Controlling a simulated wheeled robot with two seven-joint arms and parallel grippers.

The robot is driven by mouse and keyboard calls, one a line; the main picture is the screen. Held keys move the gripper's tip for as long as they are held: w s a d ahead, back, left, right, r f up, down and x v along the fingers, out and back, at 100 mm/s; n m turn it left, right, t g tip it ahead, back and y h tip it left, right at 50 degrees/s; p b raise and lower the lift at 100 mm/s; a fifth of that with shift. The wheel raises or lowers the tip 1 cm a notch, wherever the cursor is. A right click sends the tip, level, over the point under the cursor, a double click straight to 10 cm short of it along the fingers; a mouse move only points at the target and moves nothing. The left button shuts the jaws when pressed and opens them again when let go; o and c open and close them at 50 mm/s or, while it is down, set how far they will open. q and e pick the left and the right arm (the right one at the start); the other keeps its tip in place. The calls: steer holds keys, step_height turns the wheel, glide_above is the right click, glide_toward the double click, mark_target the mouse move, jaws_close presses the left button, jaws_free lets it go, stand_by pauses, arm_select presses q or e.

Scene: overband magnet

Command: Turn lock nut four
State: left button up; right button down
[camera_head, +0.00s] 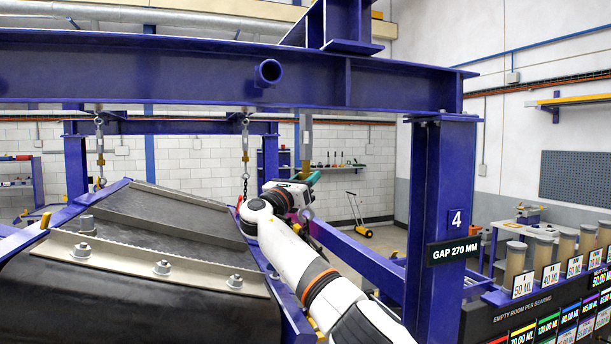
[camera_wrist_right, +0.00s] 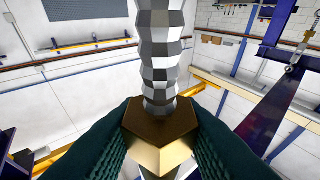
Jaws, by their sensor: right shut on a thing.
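A brass hex nut (camera_wrist_right: 160,137) sits on a vertical threaded steel rod (camera_wrist_right: 160,55) in the right wrist view. The teal finger pads of my right gripper (camera_wrist_right: 162,150) are shut on the nut from both sides. In the head view the same rod (camera_head: 306,133) hangs below the blue beam, and my right gripper (camera_head: 306,177) is at its lower part. The nut is mostly hidden there by the gripper. A blue post (camera_head: 443,190) to the right carries a "4" plate (camera_head: 456,218) and a "GAP 270 MM" sign (camera_head: 453,251). My left gripper is not in view.
A large dark magnet body (camera_head: 150,222) with bolted metal bars fills the lower left. Chain hangers (camera_head: 245,150) and (camera_head: 99,150) hang from the frame. A blue beam (camera_head: 220,68) crosses above. Jars (camera_head: 516,262) and labelled cards stand at the right.

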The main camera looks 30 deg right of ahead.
steer(key=c, duration=1)
jaws_free()
steer(key=shift+o, duration=0.2)
steer(key=shift+s+a+f+b, duration=0.15)
steer(key=shift+a+b, duration=0.3)
steer(key=shift+b, duration=0.2)
steer(key=s+a+b, duration=0.2)
steer(key=a+b, duration=0.2)
steer(key=a, duration=0.2)
steer(key=shift+s+a+b, duration=0.3)
steer(key=shift+s+b, duration=0.05)
steer(key=shift+o, duration=0.4)
